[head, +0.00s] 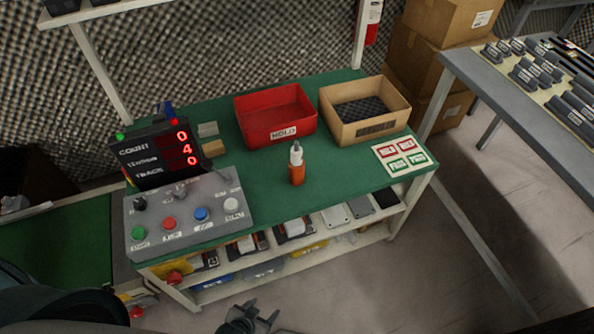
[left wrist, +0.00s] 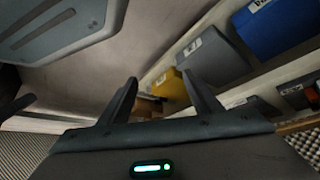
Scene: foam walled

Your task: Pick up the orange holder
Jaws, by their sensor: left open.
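The orange holder (head: 297,172) stands upright on the green table top in the head view, with a white and grey upper part. It is in front of the red bin and near the middle of the table. My left gripper (head: 264,309) is at the bottom of the head view, low in front of the table and well apart from the holder. Its two fingers are spread and empty in the left wrist view (left wrist: 160,82). The holder does not show in the left wrist view. My right gripper is not in view.
A red bin (head: 246,124) and a cardboard box (head: 394,129) stand behind the holder. A grey button panel (head: 215,212) and a counter display (head: 137,163) are at left. A shelf (head: 330,240) below holds several items. Green table surface (head: 255,182) around the holder is clear.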

